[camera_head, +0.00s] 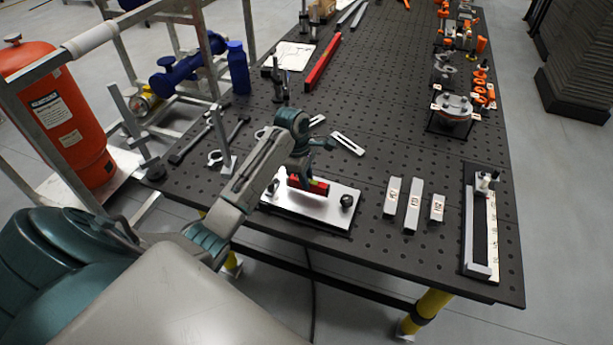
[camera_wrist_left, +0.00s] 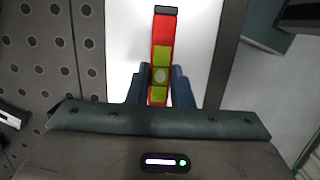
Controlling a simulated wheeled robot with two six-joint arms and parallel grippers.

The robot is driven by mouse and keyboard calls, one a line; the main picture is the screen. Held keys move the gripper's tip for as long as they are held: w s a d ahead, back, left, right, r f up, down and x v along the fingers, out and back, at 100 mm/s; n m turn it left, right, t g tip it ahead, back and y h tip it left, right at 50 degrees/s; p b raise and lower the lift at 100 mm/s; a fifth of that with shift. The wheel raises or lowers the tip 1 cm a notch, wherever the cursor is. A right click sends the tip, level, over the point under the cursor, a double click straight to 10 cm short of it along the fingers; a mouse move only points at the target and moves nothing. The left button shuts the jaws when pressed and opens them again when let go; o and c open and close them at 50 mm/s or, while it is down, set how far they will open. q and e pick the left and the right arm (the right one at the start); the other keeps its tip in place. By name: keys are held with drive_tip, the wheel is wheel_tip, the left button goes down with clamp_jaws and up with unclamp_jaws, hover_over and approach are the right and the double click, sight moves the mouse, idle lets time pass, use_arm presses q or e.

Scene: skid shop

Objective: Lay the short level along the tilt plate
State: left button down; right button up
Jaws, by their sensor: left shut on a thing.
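The short level (camera_head: 318,187) is red with yellow-green vial windows and a dark end cap. It is over the tilt plate (camera_head: 318,212), a pale plate with dark knobs near the table's front edge. My left gripper (camera_head: 299,174) is shut on the level. In the left wrist view the level (camera_wrist_left: 163,30) runs lengthwise between the two blue fingers (camera_wrist_left: 160,82), with the bright plate (camera_wrist_left: 201,45) behind it. I cannot tell whether the level touches the plate. The arm and gripper hide part of the level. My right gripper is not in view.
Several pale blocks (camera_head: 413,206) stand right of the plate, and a framed fixture (camera_head: 480,220) is at the right edge. A slotted bar (camera_head: 347,143) lies behind the plate. A longer red bar (camera_head: 322,62) lies farther back. The middle of the perforated table (camera_head: 390,110) is free.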

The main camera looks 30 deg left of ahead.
use_arm(q)
drive_tip(key=shift+f, duration=0.9)
drive_tip(key=c, duration=1)
unclamp_jaws()
drive_tip(key=shift+o, duration=0.2)
drive_tip(key=shift+s+a+r, duration=0.1)
drive_tip(key=shift+a+r, duration=0.05)
drive_tip(key=shift+r, duration=0.6)
drive_tip(key=shift+a+r, duration=0.15)
drive_tip(key=shift+r, duration=2.55)
drive_tip(key=shift+f, duration=0.1)
